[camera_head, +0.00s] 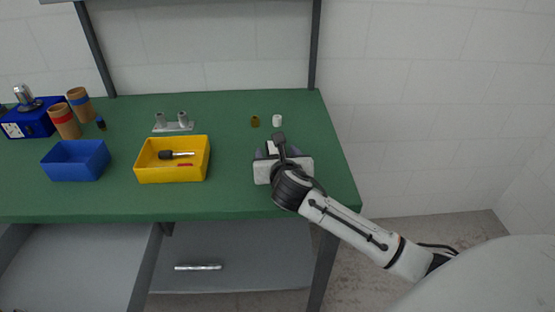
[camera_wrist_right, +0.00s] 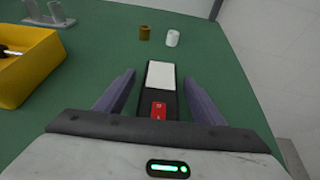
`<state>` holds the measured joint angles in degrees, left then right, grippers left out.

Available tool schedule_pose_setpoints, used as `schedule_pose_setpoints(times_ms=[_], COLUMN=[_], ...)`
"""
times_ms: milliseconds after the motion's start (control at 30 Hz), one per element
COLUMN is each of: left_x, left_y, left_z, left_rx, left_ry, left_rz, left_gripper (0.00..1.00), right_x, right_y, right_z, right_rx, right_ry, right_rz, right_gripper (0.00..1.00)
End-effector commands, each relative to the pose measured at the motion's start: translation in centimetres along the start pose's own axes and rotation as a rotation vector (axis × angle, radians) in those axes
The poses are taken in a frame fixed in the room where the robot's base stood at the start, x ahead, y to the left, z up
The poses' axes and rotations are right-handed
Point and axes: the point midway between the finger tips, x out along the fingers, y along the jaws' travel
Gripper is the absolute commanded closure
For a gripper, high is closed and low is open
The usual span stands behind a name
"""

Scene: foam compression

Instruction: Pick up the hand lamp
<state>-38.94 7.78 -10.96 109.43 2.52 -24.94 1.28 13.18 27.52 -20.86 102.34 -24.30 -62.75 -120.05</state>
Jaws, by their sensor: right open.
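The hand lamp (camera_wrist_right: 161,76) is a slim black body with a white panel and a red label, lying on the green table between my right gripper's fingers. In the head view only part of the lamp (camera_head: 272,146) shows, the rest hidden by my gripper and wrist. My right gripper (camera_wrist_right: 159,80) is open, with one purple-grey finger on each side of the lamp and green table visible in the gaps. It also shows in the head view (camera_head: 274,151), over the right part of the table. My left gripper is not in view.
A yellow bin (camera_head: 148,174) holding a black-handled tool stands left of my gripper, and a blue bin (camera_head: 76,163) further left. A small brown cylinder (camera_wrist_right: 145,33) and a white one (camera_wrist_right: 172,38) stand beyond the lamp. A metal fixture (camera_head: 172,126) stands behind the yellow bin.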

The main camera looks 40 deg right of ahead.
Motion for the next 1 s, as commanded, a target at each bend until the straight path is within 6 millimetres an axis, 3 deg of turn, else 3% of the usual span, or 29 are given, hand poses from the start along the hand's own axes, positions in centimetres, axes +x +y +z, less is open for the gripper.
schedule_pose_setpoints(times_ms=[167, 467, 767, 1000], left_x=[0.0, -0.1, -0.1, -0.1], left_y=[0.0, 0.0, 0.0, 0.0], left_z=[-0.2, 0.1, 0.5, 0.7], left_rx=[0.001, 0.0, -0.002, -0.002], left_ry=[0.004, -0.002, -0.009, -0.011], left_rz=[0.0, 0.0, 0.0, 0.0], left_gripper=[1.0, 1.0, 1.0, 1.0], right_x=[0.0, 0.0, -0.2, -2.0], right_y=[0.0, 0.0, 0.0, 0.0], right_z=[0.0, 0.0, 0.7, 5.0], right_rx=[0.0, 0.0, 0.001, 0.001], right_ry=[0.0, 0.0, -0.005, -0.01], right_rz=[0.0, 0.0, 0.0, 0.002], right_gripper=[0.38, 0.88, 0.88, 0.88])
